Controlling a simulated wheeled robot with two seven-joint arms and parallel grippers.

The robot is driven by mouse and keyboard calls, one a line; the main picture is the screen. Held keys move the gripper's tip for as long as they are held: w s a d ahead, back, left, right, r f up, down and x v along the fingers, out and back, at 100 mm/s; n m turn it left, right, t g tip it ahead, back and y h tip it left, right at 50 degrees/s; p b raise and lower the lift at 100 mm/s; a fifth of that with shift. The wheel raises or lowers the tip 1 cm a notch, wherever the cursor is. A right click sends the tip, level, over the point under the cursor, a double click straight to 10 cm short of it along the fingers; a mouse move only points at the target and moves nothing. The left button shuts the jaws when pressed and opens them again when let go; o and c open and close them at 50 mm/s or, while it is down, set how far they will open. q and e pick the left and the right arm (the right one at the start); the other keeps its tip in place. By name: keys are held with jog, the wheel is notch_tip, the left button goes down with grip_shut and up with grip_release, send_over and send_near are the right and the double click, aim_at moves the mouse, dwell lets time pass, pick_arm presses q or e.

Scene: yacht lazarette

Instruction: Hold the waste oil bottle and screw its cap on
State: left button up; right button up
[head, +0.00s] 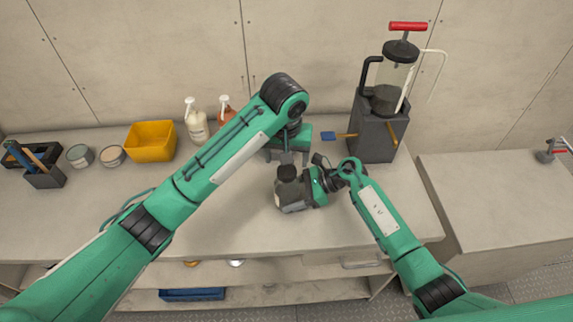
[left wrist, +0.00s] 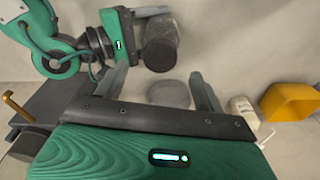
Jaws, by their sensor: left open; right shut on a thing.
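The waste oil bottle (head: 292,200) is a greyish body with a dark top, on or just above the bench. My right gripper (head: 312,188) is shut on its side from the right. In the left wrist view the bottle's dark round top (left wrist: 160,50) shows beside my right gripper (left wrist: 122,50). My left gripper (head: 287,158) is open behind the bottle's top; in its own view its fingers (left wrist: 160,88) are apart. A round grey patch (left wrist: 168,94) shows between them; I cannot tell whether it is a cap. Whether the dark top is the cap is unclear.
A yellow bin (head: 151,142), a white pump bottle (head: 196,122) and an orange-brown one (head: 226,110) stand at the back. A dark box with a clear pump canister (head: 395,78) stands at the right. The front of the bench (head: 240,230) is clear.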

pick_arm(q)
notch_tip(320, 180, up, 7)
jog(key=shift+s, duration=0.4)
jog(key=shift+a, duration=0.1)
pick_arm(e)
jog(key=o, duration=1.5)
jog(key=shift+c, duration=0.2)
